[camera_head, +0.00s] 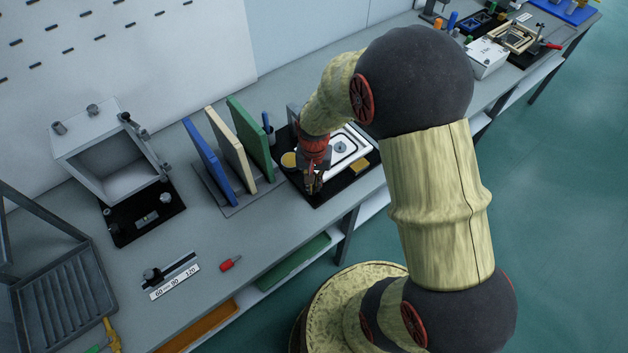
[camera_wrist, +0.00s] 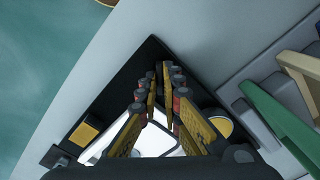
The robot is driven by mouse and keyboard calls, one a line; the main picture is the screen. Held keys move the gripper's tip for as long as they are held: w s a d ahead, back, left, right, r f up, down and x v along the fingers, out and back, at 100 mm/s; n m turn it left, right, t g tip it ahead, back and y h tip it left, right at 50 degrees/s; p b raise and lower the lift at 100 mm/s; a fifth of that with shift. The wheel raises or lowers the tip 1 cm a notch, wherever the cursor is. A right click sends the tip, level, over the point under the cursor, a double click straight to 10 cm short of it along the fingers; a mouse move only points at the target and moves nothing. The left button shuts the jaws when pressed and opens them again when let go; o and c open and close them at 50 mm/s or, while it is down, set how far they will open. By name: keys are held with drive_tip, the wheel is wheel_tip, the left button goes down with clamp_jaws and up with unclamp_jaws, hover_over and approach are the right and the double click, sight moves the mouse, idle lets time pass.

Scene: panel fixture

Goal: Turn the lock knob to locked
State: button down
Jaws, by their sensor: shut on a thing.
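My gripper (camera_head: 313,186) reaches down over the front left corner of a black base (camera_head: 325,192) that carries a white panel (camera_head: 361,147) with a round dark fitting. In the wrist view my gripper (camera_wrist: 160,78) has its yellow-and-black fingers drawn together near the corner of the black base (camera_wrist: 150,52). The fingers are shut on a small dark thing, which I take to be the lock knob. It is almost wholly hidden between the fingertips, so I cannot tell which way it is turned. A yellow block (camera_head: 360,168) and a round yellow disc (camera_head: 289,160) are on the base.
Blue, cream and green boards (camera_head: 250,138) stand in a rack just left of the base. Further left are an open grey box (camera_head: 110,150), a red-handled tool (camera_head: 230,263) and a grey ribbed tray (camera_head: 65,305). More fixtures (camera_head: 487,57) stand at the back right.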

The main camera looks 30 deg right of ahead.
sight(314, 187)
drive_tip(key=m+p, duration=0.2)
drive_tip(key=m, duration=0.2)
drive_tip(key=shift+r+m, duration=0.1)
drive_tip(key=shift+m, duration=0.2)
drive_tip(key=shift+m+p, duration=0.75)
drive_tip(key=shift+m, duration=1.55)
drive_tip(key=c, duration=2.1)
unclamp_jaws()
drive_tip(key=shift+o, duration=0.6)
wheel_tip(314, 187, up, 12)
